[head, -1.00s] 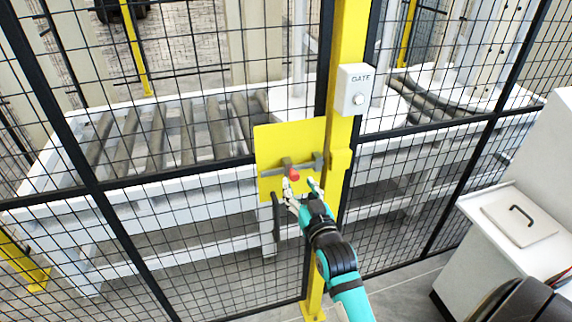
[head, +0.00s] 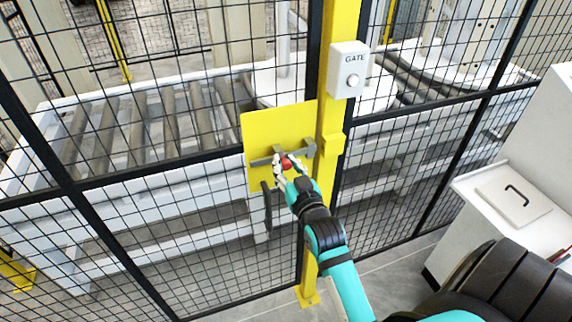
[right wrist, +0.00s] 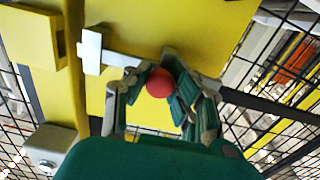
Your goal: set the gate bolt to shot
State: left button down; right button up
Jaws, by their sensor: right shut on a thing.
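The gate bolt is a grey bar (head: 262,161) with a red knob (head: 287,163), mounted on a yellow plate (head: 256,126) on the mesh gate. The bar lies across the plate, its right end at a grey bracket (head: 310,148) beside the yellow post. My right gripper (head: 288,166) is at the knob, with its fingers shut around it. In the right wrist view the red knob (right wrist: 159,83) sits between the fingers of the gripper (right wrist: 160,88). Whether the bar's end enters the post's catch is unclear. My left gripper is not in view.
A yellow post (head: 331,110) carries a white box marked GATE (head: 348,70) with a round button. A black handle (head: 267,206) hangs below the plate. Roller conveyors stand behind the mesh. A white cabinet (head: 500,212) stands at the right.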

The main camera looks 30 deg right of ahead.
aim_at(300, 153)
grip_shut()
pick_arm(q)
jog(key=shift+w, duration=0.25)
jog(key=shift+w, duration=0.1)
pick_arm(e)
jog(key=shift+d, duration=0.1)
jog(key=d, duration=0.2)
jog(key=s+d, duration=0.1)
jog(key=d, duration=0.1)
jog(key=shift+d+p, duration=0.3)
jog(key=shift+d, duration=0.05)
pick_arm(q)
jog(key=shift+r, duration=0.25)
pick_arm(e)
jog(key=shift+a, duration=0.1)
